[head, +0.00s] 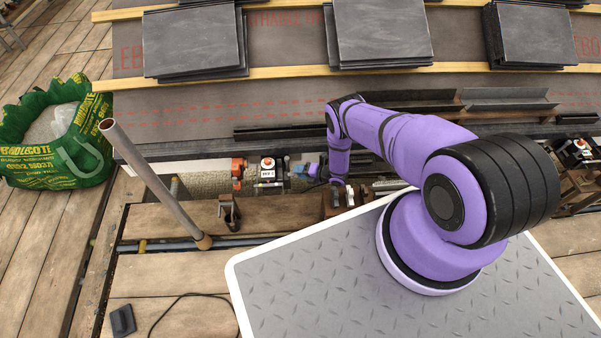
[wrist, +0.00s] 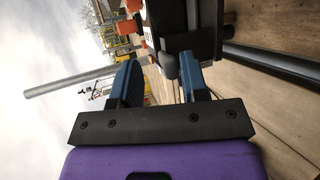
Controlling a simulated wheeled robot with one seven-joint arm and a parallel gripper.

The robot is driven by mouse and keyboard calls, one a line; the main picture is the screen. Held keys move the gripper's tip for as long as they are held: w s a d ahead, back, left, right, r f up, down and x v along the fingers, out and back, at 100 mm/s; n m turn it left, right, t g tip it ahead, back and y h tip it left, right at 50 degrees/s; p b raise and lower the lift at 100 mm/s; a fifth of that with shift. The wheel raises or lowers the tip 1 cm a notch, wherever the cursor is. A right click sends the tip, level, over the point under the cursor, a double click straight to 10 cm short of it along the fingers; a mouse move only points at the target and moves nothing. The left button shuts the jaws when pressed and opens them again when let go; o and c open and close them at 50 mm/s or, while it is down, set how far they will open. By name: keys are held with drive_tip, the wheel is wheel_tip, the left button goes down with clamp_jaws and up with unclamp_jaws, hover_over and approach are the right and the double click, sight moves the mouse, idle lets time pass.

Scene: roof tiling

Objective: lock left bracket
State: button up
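The left bracket (head: 267,170) is at the roof edge left of my arm, with an orange part (head: 237,168) at its left end and a white-and-black body. In the wrist view the black bracket body (wrist: 185,25) is just beyond the fingertips, with orange parts (wrist: 130,27) to its left. My gripper (wrist: 158,62) has its two blue fingers spread apart. A grey rounded lever end (wrist: 169,64) shows between them, nearer the right finger; I cannot tell whether they touch.
Another bracket (head: 580,150) is at the far right. A grey upright pole (head: 150,178) stands left of the left bracket. Stacks of slates (head: 195,40) lie on the roof battens. A green bag (head: 60,135) stands on the planks at left. A dark clamp (head: 229,212) is on the planks below.

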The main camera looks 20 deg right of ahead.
drive_tip(key=v, duration=1)
drive_tip(key=shift+s+d, duration=0.25)
drive_tip(key=shift+w+r, duration=0.1)
drive_tip(key=shift+r, duration=0.1)
